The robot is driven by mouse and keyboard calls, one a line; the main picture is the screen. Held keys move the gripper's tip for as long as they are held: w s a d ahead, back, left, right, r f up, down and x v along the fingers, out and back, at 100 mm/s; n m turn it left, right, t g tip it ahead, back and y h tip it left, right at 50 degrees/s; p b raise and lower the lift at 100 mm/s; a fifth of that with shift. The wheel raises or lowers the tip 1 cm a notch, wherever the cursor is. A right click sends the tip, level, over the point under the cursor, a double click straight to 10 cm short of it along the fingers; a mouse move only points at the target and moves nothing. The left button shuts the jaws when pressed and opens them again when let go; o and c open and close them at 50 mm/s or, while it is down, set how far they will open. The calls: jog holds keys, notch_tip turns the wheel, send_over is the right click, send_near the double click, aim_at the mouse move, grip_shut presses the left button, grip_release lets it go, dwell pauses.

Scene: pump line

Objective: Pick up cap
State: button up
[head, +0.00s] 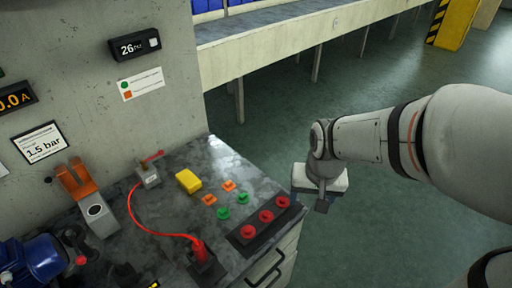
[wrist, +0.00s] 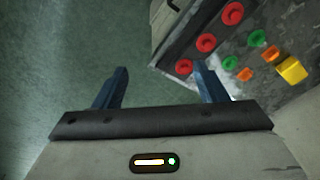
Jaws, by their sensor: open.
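Three red caps (head: 266,216) sit in a row on a black strip (head: 236,244) at the right front edge of the bench. In the wrist view the red caps (wrist: 206,42) are at the upper right, beyond the right finger. My gripper (head: 322,205) is to the right of the bench edge in the head view, over the floor. In the wrist view its two blue fingers (wrist: 161,68) stand wide apart with nothing between them but floor. The right fingertip appears close to the nearest red cap in the picture, but I cannot tell the height between them.
Green pieces (head: 223,213), orange pieces (head: 210,199) and a yellow block (head: 188,181) lie left of the strip. A red cable (head: 136,212) runs to a red plug (head: 200,250). An orange-topped stand (head: 75,180) and a blue pump (head: 38,262) are further left. Open floor lies right.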

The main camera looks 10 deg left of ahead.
jog(key=w+a+f+g+p, duration=0.1)
jog(key=w+a+f+p, duration=0.15)
jog(key=a, duration=0.55)
jog(key=p, duration=0.4)
send_near(248, 229)
jog(key=shift+w+a+f+m+g, duration=0.15)
jog(key=shift+w+a+m+g, duration=0.15)
jog(key=shift+w, duration=0.25)
jog(key=shift+a+f, duration=0.15)
jog(key=shift+f, duration=0.55)
jog(key=shift+s+d+f+p, duration=0.15)
jog(key=shift+f+p, duration=0.3)
jog(key=shift+f, duration=1.25)
jog(key=shift+s+d+f+p, duration=0.15)
jog(key=shift+f+p, duration=0.25)
jog(key=shift+f, duration=1.3)
jog(key=shift+c, duration=0.5)
grip_shut()
